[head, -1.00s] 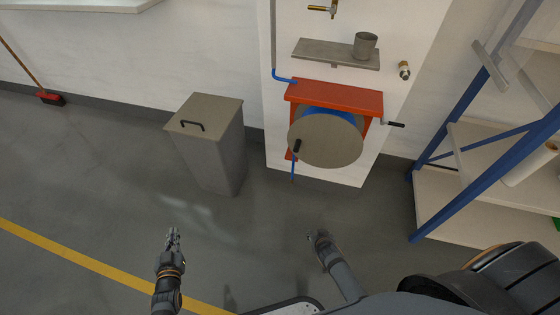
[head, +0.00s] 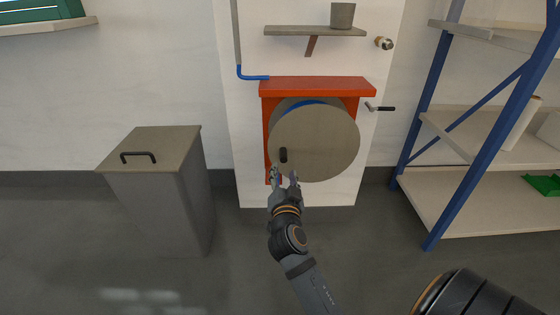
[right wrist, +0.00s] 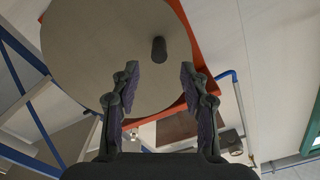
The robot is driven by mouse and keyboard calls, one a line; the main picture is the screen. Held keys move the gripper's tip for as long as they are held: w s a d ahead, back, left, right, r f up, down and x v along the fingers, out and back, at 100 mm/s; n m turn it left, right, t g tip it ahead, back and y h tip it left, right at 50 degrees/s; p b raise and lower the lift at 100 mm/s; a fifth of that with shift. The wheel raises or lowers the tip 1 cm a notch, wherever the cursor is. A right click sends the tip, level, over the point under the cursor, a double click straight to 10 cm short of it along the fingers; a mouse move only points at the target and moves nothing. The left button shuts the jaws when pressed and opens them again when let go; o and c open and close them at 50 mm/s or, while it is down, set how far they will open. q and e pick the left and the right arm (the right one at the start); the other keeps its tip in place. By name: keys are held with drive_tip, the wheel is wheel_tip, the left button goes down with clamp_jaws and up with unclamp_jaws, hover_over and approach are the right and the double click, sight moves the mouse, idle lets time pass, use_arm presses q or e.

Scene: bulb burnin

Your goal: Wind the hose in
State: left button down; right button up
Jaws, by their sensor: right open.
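The hose reel has a red-orange housing (head: 318,87) on a white wall panel, with a round grey-beige disc (head: 325,140) in front. A dark handle knob (head: 283,155) stands out from the disc's lower left. A little of the blue hose (head: 308,102) shows behind the disc's top edge; its hanging end is not visible. My right gripper (head: 284,176) is open just below the knob in the head view. In the right wrist view the open fingers (right wrist: 158,78) point toward the knob (right wrist: 159,49), which is between and beyond their tips, not gripped. My left gripper is out of view.
A lidded grey bin (head: 160,190) stands left of the reel. A blue-framed shelf rack (head: 440,140) stands to the right. A small crank lever (head: 380,108) sticks out right of the housing.

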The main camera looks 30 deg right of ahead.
sight(283, 161)
drive_tip(key=b+x, duration=0.1)
drive_tip(key=x, duration=0.8)
drive_tip(key=shift+w+d+b, duration=0.1)
drive_tip(key=shift+d+b, duration=0.05)
drive_tip(key=shift+b, duration=0.25)
drive_tip(key=shift+c, duration=0.5)
clamp_jaws()
drive_tip(key=shift+f, duration=0.1)
